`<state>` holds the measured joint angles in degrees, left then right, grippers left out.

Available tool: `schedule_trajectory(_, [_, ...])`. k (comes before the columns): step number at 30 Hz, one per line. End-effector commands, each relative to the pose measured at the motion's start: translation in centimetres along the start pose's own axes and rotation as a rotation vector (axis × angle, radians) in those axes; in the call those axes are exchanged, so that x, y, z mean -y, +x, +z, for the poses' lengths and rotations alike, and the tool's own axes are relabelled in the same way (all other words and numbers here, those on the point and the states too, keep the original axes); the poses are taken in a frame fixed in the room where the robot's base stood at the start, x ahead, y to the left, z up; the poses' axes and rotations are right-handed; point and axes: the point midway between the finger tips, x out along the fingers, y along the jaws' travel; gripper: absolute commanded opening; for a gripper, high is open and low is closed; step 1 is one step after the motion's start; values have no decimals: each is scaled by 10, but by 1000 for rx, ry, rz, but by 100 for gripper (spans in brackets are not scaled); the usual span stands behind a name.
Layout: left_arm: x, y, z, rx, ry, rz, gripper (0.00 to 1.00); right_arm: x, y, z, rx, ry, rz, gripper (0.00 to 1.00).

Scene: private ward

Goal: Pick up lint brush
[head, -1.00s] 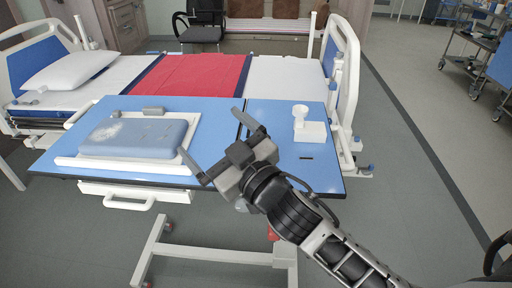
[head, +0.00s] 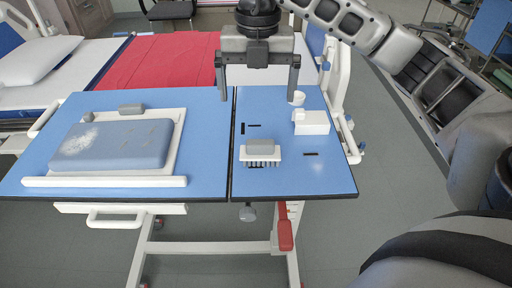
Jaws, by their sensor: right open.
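The lint brush (head: 262,150), seemingly the small block with a grey top, a white body and dark bristles below, is on the right part of the blue overbed table (head: 210,185), just right of the seam. My right gripper (head: 258,96) is open and empty. Its two dark fingers point down, spread wide, farther back than the brush and apart from it in the picture. Nothing hides the brush. My left gripper is not in view.
A white block (head: 312,123) and a small white cup (head: 298,97) stand right of the brush. A white-framed tray with a blue-grey pad (head: 112,144) covers the table's left part. A bed with a red blanket (head: 160,62) is behind.

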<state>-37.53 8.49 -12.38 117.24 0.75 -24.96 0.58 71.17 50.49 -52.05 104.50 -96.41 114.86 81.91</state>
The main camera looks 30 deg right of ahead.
Motion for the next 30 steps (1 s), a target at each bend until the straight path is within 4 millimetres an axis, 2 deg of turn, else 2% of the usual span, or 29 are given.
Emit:
schedule_trajectory(4, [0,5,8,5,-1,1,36,2,30,-1,-3,5,-12,100])
schedule_trajectory(12, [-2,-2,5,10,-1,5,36,3,82,-1,-2,2,-10,100])
schedule_trajectory(15, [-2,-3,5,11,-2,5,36,2,95,-1,0,2,-7,100])
schedule_trajectory(22, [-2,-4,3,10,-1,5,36,4,110,-3,-1,1,-8,100])
schedule_trajectory(30, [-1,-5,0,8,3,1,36,8,148,-8,-1,1,-7,100])
